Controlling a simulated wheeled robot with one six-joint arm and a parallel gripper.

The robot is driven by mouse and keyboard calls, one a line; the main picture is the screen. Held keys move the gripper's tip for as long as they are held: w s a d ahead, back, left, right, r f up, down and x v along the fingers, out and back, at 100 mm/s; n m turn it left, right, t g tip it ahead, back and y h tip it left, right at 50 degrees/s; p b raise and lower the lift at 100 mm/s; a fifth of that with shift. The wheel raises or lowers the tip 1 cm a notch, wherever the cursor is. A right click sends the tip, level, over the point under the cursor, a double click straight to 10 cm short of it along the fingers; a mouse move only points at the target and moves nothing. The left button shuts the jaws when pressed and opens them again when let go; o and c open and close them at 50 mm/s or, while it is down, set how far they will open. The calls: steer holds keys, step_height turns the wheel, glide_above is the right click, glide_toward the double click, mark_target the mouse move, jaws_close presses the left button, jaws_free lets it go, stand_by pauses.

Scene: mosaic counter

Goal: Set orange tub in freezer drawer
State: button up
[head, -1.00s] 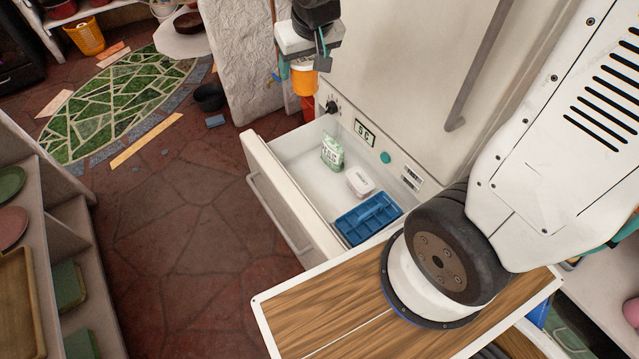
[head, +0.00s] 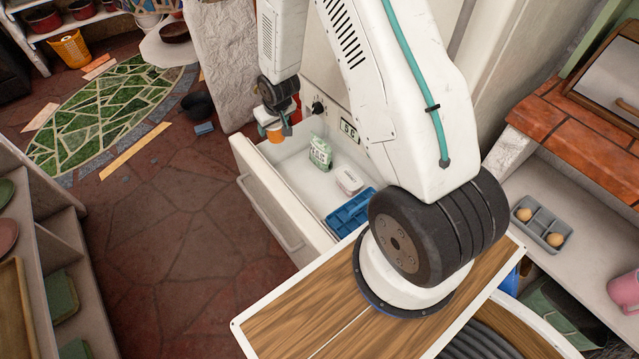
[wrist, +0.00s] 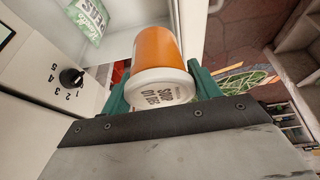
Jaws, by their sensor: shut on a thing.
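The orange tub (head: 275,135) has a white lid and hangs below my gripper (head: 274,122). In the wrist view the tub (wrist: 156,50) sits between the two green fingers of my gripper (wrist: 156,88), which are shut on it. Its lid, with printed lettering, faces the wrist camera. The freezer drawer (head: 272,187) is pulled open below the white fridge.
The drawer holds a green-and-white bag (head: 320,153), a small white tub (head: 349,180) and a blue tray (head: 349,212). The drawer floor left of the bag looks free. A black knob (wrist: 71,77) is on the panel beside the gripper. Shelves (head: 50,225) stand at the left.

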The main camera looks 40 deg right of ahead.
steer(key=s+d+f, duration=0.2)
steer(key=d+f, duration=0.1)
steer(key=f, duration=1)
glide_above(302, 197)
step_height(302, 197, down, 15)
steer(key=shift+f, duration=2.4)
steer(key=shift+f, duration=0.2)
steer(key=o, duration=1.1)
steer(key=shift+o, duration=0.4)
steer(key=shift+r, duration=0.15)
